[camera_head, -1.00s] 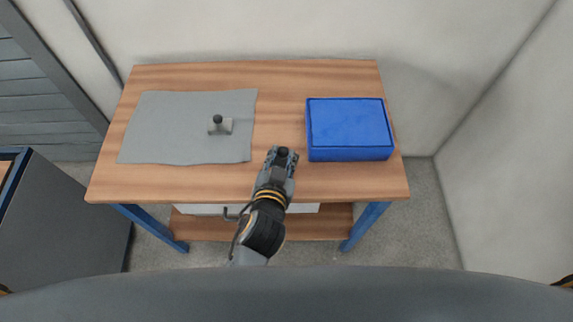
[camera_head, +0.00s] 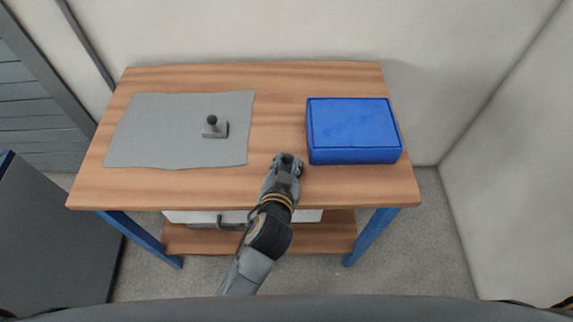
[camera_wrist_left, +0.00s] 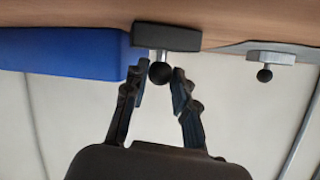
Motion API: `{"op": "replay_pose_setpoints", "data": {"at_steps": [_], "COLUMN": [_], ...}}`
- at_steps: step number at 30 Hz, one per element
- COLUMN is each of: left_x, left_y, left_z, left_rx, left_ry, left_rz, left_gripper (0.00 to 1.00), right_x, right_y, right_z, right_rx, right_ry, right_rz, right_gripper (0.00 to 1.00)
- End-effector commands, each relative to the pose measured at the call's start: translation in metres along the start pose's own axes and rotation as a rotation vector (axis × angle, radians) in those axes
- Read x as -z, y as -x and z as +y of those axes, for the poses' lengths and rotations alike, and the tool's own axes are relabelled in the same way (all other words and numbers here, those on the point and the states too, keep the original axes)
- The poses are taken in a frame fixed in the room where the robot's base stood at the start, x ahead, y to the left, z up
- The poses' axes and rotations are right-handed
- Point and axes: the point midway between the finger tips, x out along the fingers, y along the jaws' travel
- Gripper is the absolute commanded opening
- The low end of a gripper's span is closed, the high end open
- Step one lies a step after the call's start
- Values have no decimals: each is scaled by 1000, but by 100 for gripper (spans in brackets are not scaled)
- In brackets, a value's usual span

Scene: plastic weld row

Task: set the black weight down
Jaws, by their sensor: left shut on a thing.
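My left gripper (camera_head: 287,160) is over the front middle of the wooden table, between the grey mat and the blue box. In the left wrist view, its fingers (camera_wrist_left: 160,85) are shut around the round knob of the black weight (camera_wrist_left: 167,37). The weight has a dark block, a short metal stem and a black ball knob. The block shows close to the tabletop; I cannot tell whether it touches. In the head view the gripper mostly hides this weight. My right gripper is not in view.
A grey weight with a dark knob (camera_head: 214,129) stands on the grey mat (camera_head: 150,140) at the left; it also shows in the wrist view (camera_wrist_left: 270,57). A blue box (camera_head: 353,125) is at the right. The wooden table (camera_head: 280,90) is bare between them.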

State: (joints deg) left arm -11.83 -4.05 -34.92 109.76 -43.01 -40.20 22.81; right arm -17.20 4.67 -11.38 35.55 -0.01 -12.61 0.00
Motion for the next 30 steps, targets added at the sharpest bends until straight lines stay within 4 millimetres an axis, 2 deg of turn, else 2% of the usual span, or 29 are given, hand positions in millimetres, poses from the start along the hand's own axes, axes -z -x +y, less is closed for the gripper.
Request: {"op": "replay_pose_setpoints", "data": {"at_steps": [6,7,10,22,26,30], "left_x": [0,-3,-2,0,-1,-2], "left_y": [-1,-1,-1,3,23,54], "left_z": [0,0,0,0,1,0], "left_rx": [1,1,0,-1,-2,-1], "left_ry": [1,1,0,0,3,3], "left_rz": [5,-1,-1,-1,-2,-3], "left_gripper": [0,29,49,50,50,50], "right_x": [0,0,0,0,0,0], "right_y": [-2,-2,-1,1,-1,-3], "right_z": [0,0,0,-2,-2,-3], "right_rx": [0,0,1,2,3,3], "right_ry": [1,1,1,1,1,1], "right_rz": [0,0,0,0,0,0], "right_gripper": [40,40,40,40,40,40]}}
